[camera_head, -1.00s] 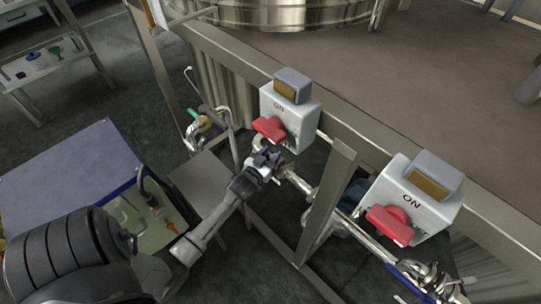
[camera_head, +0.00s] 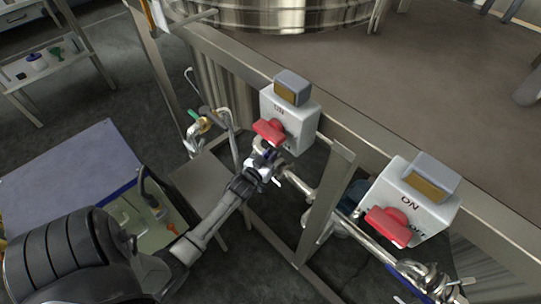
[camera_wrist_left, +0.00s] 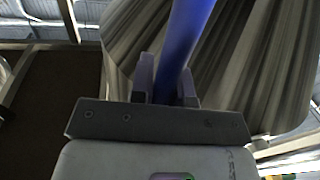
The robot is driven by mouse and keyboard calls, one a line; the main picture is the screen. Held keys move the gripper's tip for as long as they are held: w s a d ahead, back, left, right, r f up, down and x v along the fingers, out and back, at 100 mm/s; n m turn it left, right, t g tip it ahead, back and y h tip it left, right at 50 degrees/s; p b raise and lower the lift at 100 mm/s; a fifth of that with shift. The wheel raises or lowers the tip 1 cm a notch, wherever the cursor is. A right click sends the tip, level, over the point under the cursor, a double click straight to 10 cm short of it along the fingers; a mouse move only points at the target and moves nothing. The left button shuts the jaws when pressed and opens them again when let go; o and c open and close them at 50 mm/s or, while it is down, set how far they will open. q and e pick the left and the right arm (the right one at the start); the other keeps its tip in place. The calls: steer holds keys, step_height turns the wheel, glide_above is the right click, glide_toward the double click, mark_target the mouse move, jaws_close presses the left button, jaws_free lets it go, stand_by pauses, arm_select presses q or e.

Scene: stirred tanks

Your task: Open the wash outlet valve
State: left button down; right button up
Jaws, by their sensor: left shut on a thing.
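My left gripper (camera_head: 265,153) is at the pipework just below the nearer-left ON switch box. In the left wrist view its two fingers (camera_wrist_left: 166,92) are shut on a blue valve handle (camera_wrist_left: 186,38), which runs up and away between them. In the head view the gripper hides most of this handle. I cannot tell which way the handle lies relative to its pipe. My right gripper is not in view.
Two white boxes with red knobs, one at the middle (camera_head: 294,112) and one at the right (camera_head: 424,200), hang on the steel frame. A steel post (camera_head: 326,200) stands right of my gripper. A blue-topped cart (camera_head: 70,180) is at left.

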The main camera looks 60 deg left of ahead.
arm_select(q)
steer(key=a+n+p, duration=0.2)
steer(key=a+f+n+p, duration=0.1)
steer(key=p, duration=0.1)
steer(key=shift+s+a+n+g+h, duration=0.3)
steer(key=shift+s+a+n, duration=0.05)
steer(key=shift+n, duration=0.05)
steer(key=c, duration=1.1)
jaws_free()
steer(key=shift+s+r, duration=0.1)
